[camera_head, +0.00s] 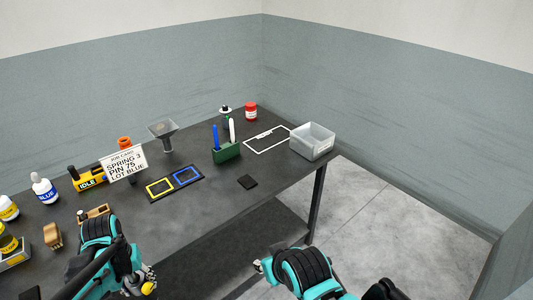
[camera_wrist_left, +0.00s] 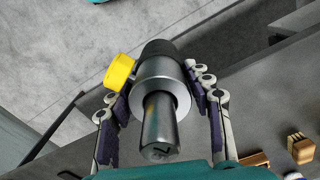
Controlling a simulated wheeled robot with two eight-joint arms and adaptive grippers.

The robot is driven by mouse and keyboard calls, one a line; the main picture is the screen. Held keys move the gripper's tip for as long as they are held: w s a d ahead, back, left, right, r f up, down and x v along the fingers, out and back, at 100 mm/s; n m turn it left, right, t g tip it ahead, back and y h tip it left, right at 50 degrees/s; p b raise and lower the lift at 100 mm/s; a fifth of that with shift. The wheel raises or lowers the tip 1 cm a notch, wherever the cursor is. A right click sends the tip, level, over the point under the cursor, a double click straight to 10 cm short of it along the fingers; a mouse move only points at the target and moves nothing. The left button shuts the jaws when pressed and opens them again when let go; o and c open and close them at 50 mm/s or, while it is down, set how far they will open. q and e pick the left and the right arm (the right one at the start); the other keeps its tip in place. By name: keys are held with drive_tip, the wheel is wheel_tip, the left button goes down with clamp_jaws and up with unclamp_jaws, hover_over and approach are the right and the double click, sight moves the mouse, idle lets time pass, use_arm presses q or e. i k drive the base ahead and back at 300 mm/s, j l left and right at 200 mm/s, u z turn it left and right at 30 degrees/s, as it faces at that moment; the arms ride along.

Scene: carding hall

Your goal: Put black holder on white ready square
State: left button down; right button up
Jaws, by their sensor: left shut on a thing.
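My left gripper (camera_head: 143,277) is shut on a black-bodied holder (camera_wrist_left: 160,48) with a steel collar, a steel pin and a yellow knob. In the left wrist view the gripper (camera_wrist_left: 162,105) has a finger on each side of it. In the head view its yellow knob (camera_head: 148,287) shows beyond the table's front edge. The white ready square (camera_head: 268,148) is a white outline at the table's far right, with a small white marking on its upper edge. My right gripper (camera_head: 260,266) is low in front of the table; its jaw opening is unclear.
A clear bin (camera_head: 312,141) stands right of the white outline. A green block (camera_head: 227,153) with blue and white sticks stands left of it. Yellow and blue frames (camera_head: 175,183), a job card (camera_head: 123,167) and bottles (camera_head: 44,188) stand further left.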

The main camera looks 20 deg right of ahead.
sight(285, 134)
drive_tip(key=l+z, duration=0.2)
drive_tip(key=z, duration=0.2)
drive_tip(key=i+l+z, duration=0.1)
drive_tip(key=z, duration=0.25)
drive_tip(key=i+l+z, duration=0.2)
drive_tip(key=i+l, duration=0.4)
drive_tip(key=i+l+z, duration=0.2)
drive_tip(key=i+l, duration=0.4)
drive_tip(key=i, duration=0.1)
